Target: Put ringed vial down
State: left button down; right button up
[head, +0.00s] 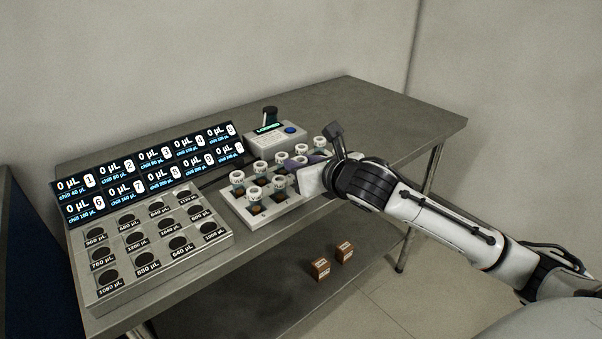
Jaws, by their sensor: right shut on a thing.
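My right gripper (303,178) reaches in from the right, low over the right part of the white vial rack (243,217). It is shut on a vial, but its own wrist hides most of the fingers and the held vial. I cannot tell whether that vial touches the rack. Several white-capped vials (253,193) stand upright in the rack, left of and behind the gripper. No ring can be made out on any of them at this size. My left gripper is not in view.
A block of labelled dark wells (160,262) stands at the table's left front, below a display panel (150,172). Two brown boxes (320,268) lie on the lower shelf. The grey table (400,117) is clear at back right.

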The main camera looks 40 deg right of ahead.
jog(key=shift+f, duration=1)
jog(key=shift+f, duration=0.2)
jog(key=o, duration=0.8)
jog(key=shift+c, duration=0.2)
